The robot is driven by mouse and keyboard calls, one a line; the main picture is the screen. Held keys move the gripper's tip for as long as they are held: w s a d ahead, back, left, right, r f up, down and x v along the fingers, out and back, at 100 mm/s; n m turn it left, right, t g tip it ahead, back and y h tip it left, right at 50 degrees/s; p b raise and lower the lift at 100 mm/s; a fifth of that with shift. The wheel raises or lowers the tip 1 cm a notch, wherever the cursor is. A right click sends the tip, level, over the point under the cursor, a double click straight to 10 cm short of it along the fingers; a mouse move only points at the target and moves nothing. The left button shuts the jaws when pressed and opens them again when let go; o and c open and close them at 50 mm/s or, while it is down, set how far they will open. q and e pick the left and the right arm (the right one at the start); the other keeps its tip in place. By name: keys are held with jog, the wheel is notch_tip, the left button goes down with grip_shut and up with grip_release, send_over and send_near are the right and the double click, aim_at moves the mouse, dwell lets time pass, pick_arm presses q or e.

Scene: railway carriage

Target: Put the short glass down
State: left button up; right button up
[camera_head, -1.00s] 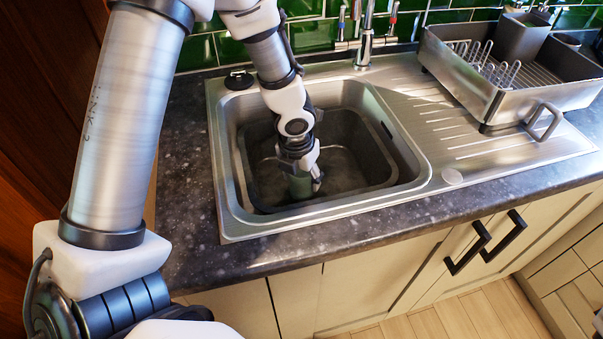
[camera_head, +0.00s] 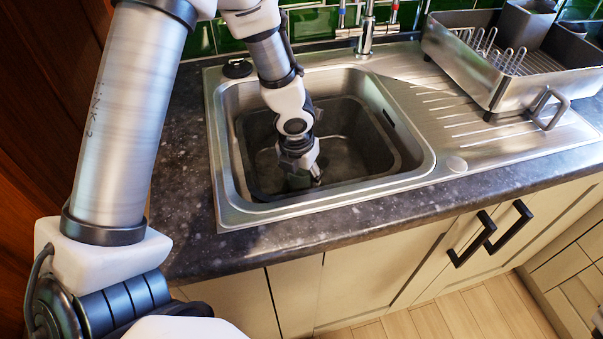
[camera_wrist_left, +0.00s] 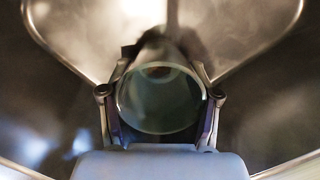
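My left gripper (camera_head: 302,178) reaches down into the steel sink (camera_head: 429,155), inside the dark inner basin (camera_head: 352,145). In the left wrist view its two fingers stand on either side of the short glass (camera_wrist_left: 160,100), a round, greenish, see-through glass with its rim facing the camera. The fingers touch its sides, so the gripper is shut on it. In the head view the gripper and shadow mostly hide the glass. I cannot tell whether the glass touches the basin floor. My right gripper is not in view.
A tap (camera_head: 366,30) stands behind the sink. A dish rack (camera_head: 470,66) stands on the drainboard (camera_head: 455,115) at the right. The dark worktop (camera_head: 184,190) is clear at the left and along the front. The sink walls surround my gripper.

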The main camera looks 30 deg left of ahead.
pick_arm(q)
jog(key=o, duration=0.5)
notch_tip(320, 180, up, 12)
jog(key=s, duration=0.2)
jog(key=shift+d, duration=0.1)
grip_shut()
dwell(1.4)
